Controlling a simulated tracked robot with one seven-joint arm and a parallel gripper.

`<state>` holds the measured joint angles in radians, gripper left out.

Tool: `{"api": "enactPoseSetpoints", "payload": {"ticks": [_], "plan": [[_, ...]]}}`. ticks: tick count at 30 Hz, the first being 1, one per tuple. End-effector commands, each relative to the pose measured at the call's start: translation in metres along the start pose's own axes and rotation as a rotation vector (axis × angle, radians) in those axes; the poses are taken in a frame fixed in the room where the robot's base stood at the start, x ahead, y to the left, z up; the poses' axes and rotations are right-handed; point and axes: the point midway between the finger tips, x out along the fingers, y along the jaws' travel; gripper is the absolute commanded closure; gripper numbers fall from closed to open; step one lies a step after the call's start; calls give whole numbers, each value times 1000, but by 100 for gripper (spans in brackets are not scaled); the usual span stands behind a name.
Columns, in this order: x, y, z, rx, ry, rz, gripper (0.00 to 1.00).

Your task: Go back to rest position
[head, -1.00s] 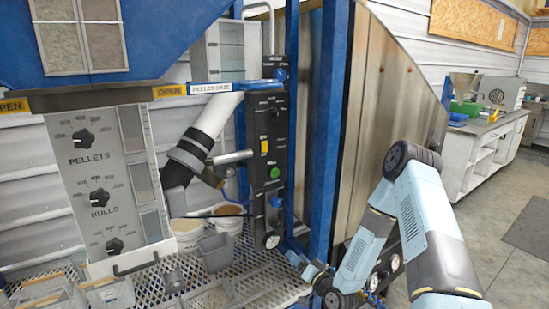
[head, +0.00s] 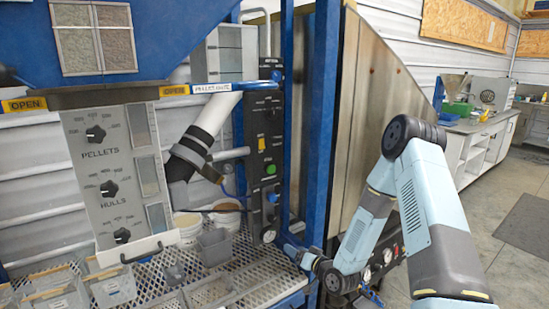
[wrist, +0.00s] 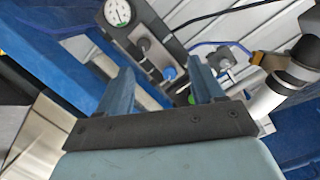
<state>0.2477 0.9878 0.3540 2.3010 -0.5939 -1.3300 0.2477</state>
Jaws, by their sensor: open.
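My arm reaches forward at the right of the head view. My gripper (head: 289,249) is low beside the blue post and the dark control panel, small and partly hidden there. In the wrist view my gripper (wrist: 162,84) has two blue fingers standing apart with nothing held between them. Beyond the fingers are the dark control panel (wrist: 145,40), a round white gauge (wrist: 117,12) and a blue knob. The fingers look apart from the panel, though the exact gap is hard to tell.
A blue post (head: 322,120) and a sloped metal hopper wall (head: 375,100) stand close to my arm. A perforated shelf (head: 180,272) holds grey bins (head: 215,246); white buckets (head: 190,225) stand behind. The grey floor (head: 510,270) at right is open, with a bench (head: 475,150) beyond.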

Motion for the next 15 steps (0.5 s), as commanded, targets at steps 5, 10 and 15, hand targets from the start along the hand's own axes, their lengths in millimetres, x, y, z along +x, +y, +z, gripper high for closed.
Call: {"api": "enactPoseSetpoints", "payload": {"ticks": [5, 10, 15], "plan": [[-2, -4, -32, -100, -78, 55, 33], [-11, -6, -64, -192, -158, 129, 33], [-25, -11, -97, -269, -230, 210, 33]]}}
